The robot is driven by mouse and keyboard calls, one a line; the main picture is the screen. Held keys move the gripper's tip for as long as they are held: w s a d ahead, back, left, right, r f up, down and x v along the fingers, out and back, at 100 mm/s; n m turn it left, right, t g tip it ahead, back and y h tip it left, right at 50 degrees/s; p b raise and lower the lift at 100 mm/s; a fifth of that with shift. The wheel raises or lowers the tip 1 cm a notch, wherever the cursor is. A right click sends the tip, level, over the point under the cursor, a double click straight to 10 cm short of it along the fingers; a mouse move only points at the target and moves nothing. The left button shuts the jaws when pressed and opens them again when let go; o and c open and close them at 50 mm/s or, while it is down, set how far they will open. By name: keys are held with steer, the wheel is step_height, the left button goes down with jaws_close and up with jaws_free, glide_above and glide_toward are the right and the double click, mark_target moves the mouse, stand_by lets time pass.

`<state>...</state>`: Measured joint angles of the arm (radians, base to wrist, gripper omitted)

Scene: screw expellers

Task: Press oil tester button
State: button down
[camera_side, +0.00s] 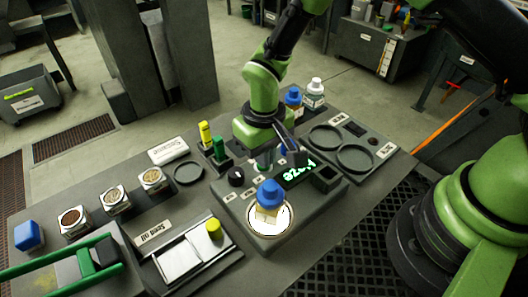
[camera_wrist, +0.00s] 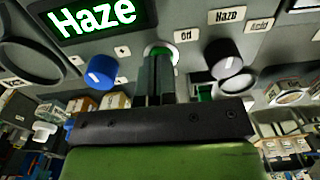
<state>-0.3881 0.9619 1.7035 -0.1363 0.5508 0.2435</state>
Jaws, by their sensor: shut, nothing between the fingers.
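The oil tester (camera_side: 322,200) is a grey box on the table. Its lit display (camera_side: 297,174) reads "Haze" in green, and the display (camera_wrist: 92,20) shows clearly in the wrist view. My gripper (camera_side: 263,163) is shut and empty, pointing down at the tester beside the display. In the wrist view my fingertips (camera_wrist: 158,55) are at a round, pale green-edged button (camera_wrist: 149,50) next to an "Oil" label (camera_wrist: 185,36). The fingers hide most of the button; I cannot tell whether they touch it or whether it is pressed in.
Another blue knob (camera_wrist: 101,72) is close by. Green and yellow markers (camera_side: 206,135) stand to the left.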

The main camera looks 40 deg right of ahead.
step_height(320, 180, down, 2)
stand_by(0.5)
step_height(320, 180, up, 15)
steer(key=shift+w, duration=0.15)
stand_by(0.3)
steer(key=shift+f, duration=0.1)
stand_by(0.4)
